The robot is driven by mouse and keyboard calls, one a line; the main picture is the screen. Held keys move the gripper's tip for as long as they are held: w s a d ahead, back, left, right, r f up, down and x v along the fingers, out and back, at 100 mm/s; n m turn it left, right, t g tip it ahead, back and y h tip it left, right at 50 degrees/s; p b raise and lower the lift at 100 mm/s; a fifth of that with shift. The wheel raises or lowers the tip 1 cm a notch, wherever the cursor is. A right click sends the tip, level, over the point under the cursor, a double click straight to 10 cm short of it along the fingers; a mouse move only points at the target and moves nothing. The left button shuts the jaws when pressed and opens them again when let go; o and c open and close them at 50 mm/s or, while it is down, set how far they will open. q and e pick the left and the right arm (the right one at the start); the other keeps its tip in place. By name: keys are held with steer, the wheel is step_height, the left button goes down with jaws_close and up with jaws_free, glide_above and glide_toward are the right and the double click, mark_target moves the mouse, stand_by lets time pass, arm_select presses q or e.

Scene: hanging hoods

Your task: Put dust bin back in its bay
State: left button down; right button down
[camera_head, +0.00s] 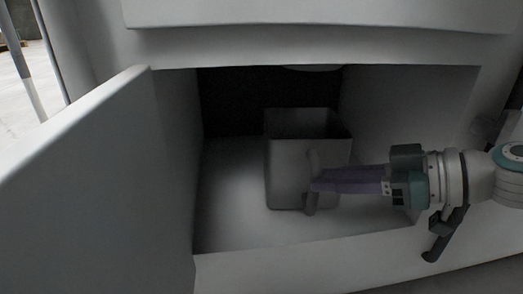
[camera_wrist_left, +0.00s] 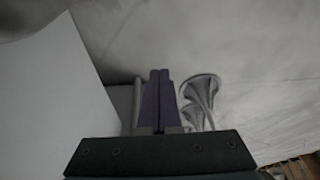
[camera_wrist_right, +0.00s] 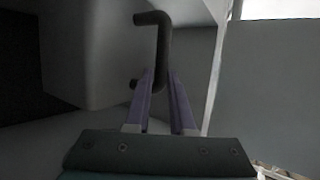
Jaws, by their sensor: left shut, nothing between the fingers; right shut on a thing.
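The dust bin (camera_head: 287,172) is a grey open-topped box. It stands upright inside the open bay (camera_head: 232,225), right of the bay's middle. A bar handle (camera_head: 312,160) is on its front. My right gripper (camera_head: 316,186) reaches in from the right and is shut on the handle. The right wrist view shows the dark handle (camera_wrist_right: 162,50) at the fingertips (camera_wrist_right: 160,82) and the bin's wall (camera_wrist_right: 85,50) on the left. My left gripper (camera_wrist_left: 159,75) is shut and empty, seen only in its wrist view. The bin's underside is hidden.
A pale door (camera_head: 95,180) stands open at the left of the bay. The bay's front sill (camera_head: 300,262) runs below, and its right wall (camera_head: 410,105) is close to my right arm. Horn-shaped objects (camera_wrist_left: 202,95) show beyond the left gripper.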

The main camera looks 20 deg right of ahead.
steer(key=shift+f+b, duration=0.35)
steer(key=shift+b, duration=0.15)
stand_by(0.3)
steer(key=c, duration=0.7)
jaws_free()
steer(key=p+v, duration=0.4)
steer(key=v, duration=0.6)
